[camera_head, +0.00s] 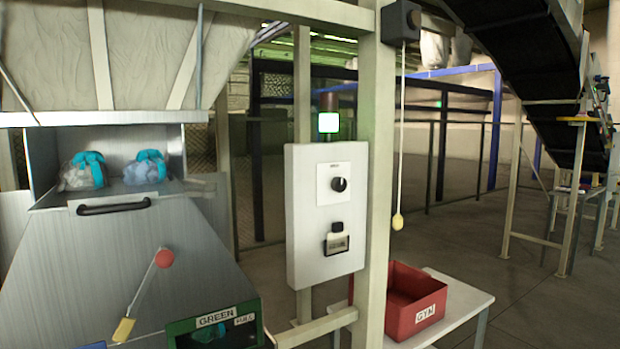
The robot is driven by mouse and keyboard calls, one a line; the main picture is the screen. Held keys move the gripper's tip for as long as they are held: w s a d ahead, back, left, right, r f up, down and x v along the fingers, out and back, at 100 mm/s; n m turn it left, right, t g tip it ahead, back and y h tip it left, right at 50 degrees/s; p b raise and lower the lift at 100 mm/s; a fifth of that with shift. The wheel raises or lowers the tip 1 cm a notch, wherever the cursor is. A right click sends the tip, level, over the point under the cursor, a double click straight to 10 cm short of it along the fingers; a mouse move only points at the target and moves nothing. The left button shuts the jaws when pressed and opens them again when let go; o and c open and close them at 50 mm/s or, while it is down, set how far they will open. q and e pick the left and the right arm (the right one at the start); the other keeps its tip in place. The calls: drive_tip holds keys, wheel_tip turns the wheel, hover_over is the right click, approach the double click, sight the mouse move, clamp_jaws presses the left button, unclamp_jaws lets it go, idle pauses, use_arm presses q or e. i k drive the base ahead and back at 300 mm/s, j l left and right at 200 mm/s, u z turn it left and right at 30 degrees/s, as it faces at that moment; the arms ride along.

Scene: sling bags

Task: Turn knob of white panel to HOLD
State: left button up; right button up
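The white panel (303,258) is a tall box fixed to a beige post near the middle of the head view. A round black knob (338,184) sits on a white plate (324,196) in its upper half. The lettering around the knob is too small to read, so I cannot tell which position it points to. Lower on the panel is a small dark-framed part with a light label (337,241). Neither of my grippers shows in this view.
At the left is a metal chute (110,250) with two bags with blue ties (85,172) inside. A lever with a red ball (164,258) and a green bin (215,330) are in front. A red GYM bin (415,300) sits on a white table (470,300). A cord with a yellow pull (397,221) hangs right.

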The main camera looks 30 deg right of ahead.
sight(338, 184)
drive_tip(key=i+z, duration=0.25)
drive_tip(key=z, duration=0.15)
drive_tip(key=i+j+z, duration=0.2)
drive_tip(key=z, duration=0.25)
drive_tip(key=i+j+z, duration=0.2)
drive_tip(key=z, duration=0.2)
